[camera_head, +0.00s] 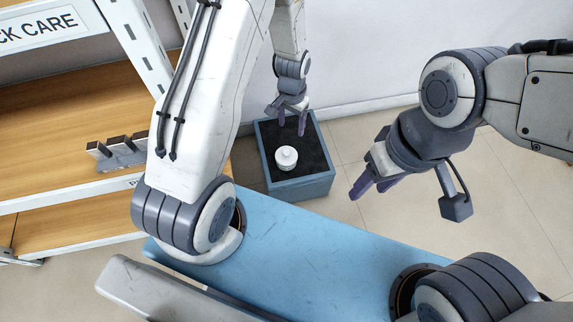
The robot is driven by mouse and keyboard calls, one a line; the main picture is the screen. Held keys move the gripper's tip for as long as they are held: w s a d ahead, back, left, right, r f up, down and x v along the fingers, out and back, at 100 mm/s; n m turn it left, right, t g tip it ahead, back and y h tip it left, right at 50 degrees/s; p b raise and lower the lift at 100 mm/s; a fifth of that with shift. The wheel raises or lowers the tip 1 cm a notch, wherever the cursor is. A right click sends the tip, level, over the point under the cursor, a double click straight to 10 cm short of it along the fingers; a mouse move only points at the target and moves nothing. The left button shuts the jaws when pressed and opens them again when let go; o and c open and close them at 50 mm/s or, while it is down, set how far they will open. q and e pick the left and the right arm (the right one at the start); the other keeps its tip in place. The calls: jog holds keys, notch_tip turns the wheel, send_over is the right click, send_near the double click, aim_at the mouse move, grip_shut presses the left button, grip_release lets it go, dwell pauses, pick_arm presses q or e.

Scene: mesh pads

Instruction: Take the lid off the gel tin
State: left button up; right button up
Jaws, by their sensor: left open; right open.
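The gel tin (286,158) is a small round white tin with a knobbed top, standing upright on the dark surface inside a blue-grey open box. Its lid appears to be on. My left gripper (290,125) is open and empty, above the box and just beyond the tin in the picture; its fingers point down. I cannot tell its exact height over the tin. My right gripper (371,188) is open and empty, in the air to the right of the box, with its fingers pointing down and left.
The blue-grey box (303,189) stands on the tiled floor against the white wall. The floor right of the box is clear.

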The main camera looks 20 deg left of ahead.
pick_arm(q)
jog(key=b, duration=0.3)
send_over(286, 152)
notch_tip(286, 152, down, 10)
jog(key=shift+w+a+f, duration=0.1)
jog(key=shift+w, duration=0.05)
notch_tip(286, 152, down, 5)
jog(key=b, duration=0.3)
jog(key=shift+f, duration=0.2)
grip_shut()
